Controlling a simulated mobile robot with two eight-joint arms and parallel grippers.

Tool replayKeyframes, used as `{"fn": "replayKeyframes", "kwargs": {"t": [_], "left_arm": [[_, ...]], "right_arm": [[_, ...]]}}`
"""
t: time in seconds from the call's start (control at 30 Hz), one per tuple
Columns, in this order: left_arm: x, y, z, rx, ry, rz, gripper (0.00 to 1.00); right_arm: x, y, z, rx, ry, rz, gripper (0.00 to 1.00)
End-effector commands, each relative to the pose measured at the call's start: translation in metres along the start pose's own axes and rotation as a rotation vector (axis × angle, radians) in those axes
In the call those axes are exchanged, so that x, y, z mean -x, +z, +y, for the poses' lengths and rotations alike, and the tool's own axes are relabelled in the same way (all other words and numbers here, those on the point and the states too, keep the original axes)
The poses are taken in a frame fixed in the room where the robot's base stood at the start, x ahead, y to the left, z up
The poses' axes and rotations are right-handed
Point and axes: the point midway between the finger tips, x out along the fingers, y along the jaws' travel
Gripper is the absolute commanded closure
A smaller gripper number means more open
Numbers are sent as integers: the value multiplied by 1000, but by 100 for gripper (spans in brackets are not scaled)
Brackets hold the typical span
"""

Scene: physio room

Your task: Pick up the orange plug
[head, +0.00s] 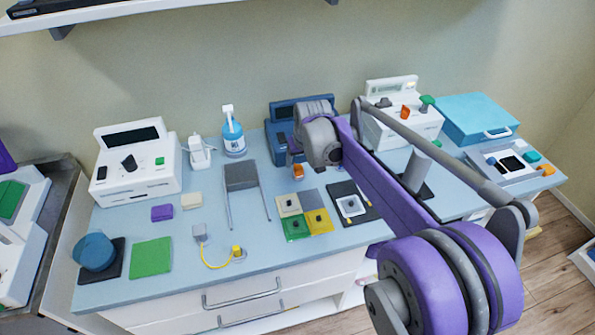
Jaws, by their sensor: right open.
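A small orange piece (298,172), which looks like the orange plug, is at the front of the dark blue device (280,148), partly covered from above by my right gripper. It is too small to tell whether it is seated in the device or stands on the table. My right arm comes in from the lower right, and its right gripper (297,150) hangs over this spot. The gripper is open, with its fingers mostly hidden behind its wrist; contact with the orange piece cannot be made out. My left gripper is out of view.
White devices stand left (135,165) and back right, the latter with an orange knob (405,111). A spray bottle (233,135), grey stand (241,177), coloured tiles (295,228), a yellow-ended cable (236,250) and a teal case (478,115) share the table. Its front middle is partly clear.

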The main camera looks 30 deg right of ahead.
Motion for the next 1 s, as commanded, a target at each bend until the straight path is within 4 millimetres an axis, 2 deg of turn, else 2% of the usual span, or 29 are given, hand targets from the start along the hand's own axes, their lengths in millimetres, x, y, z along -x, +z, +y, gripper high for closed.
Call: {"fn": "replayKeyframes", "kwargs": {"t": [0.17,0.4,0.5,0.77,1.0], "left_arm": [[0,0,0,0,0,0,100],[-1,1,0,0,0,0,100],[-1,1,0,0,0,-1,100],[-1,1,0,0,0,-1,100],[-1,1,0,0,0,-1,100]], "right_arm": [[-13,0,0,0,0,0,32],[-48,-1,2,1,0,0,32],[-57,-1,2,0,0,0,32],[-60,-1,2,0,0,0,32],[-59,-1,2,0,0,0,76]]}}
